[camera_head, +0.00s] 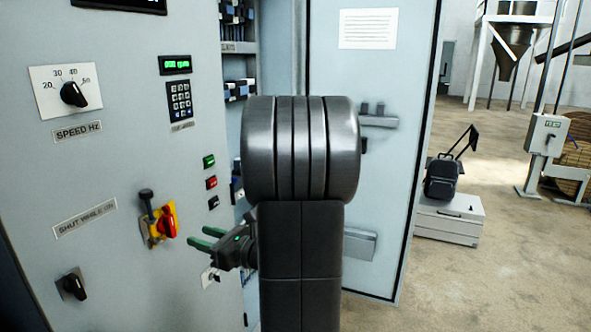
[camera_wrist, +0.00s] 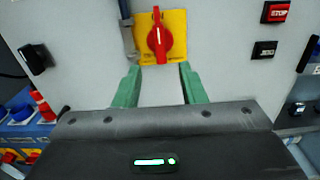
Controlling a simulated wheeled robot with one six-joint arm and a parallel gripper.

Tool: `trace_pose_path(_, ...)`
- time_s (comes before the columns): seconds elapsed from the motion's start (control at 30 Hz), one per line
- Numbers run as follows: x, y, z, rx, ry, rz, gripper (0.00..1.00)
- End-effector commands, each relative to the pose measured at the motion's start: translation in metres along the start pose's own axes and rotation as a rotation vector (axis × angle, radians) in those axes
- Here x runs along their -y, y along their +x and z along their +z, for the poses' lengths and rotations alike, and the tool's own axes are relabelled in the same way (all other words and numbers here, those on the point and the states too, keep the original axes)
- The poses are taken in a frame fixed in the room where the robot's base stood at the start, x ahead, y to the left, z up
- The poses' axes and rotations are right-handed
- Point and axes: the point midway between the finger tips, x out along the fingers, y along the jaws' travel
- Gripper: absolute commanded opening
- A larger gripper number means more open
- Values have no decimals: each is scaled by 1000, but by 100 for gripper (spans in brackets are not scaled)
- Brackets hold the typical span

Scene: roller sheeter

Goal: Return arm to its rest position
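My gripper (camera_head: 198,237) is in front of the grey cabinet panel (camera_head: 120,150), below and to the right of the red rotary handle (camera_head: 168,221) on its yellow plate. In the wrist view, the two green fingers of my gripper (camera_wrist: 158,68) are spread apart with nothing between them. The red handle (camera_wrist: 157,36) stands upright on the yellow plate (camera_wrist: 176,22), ahead of the fingertips and apart from them. My dark arm hides the middle of the head view, including part of the cabinet opening.
The cabinet door (camera_head: 365,70) stands open to the right of my arm. The panel carries a speed knob (camera_head: 74,95), a keypad (camera_head: 180,100) and a lower black knob (camera_head: 74,287). A black bag (camera_head: 441,178) sits on a grey box (camera_head: 449,219); the floor before it is clear.

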Motion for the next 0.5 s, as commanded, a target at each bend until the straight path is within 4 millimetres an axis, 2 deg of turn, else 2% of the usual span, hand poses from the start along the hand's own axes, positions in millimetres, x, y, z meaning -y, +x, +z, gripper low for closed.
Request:
trace_pose_path(0.3, -1, 58, 1, 0, 0, 4, 37)
trace_pose_path(0.5, 0, 82, 0, -1, -1, 1, 37)
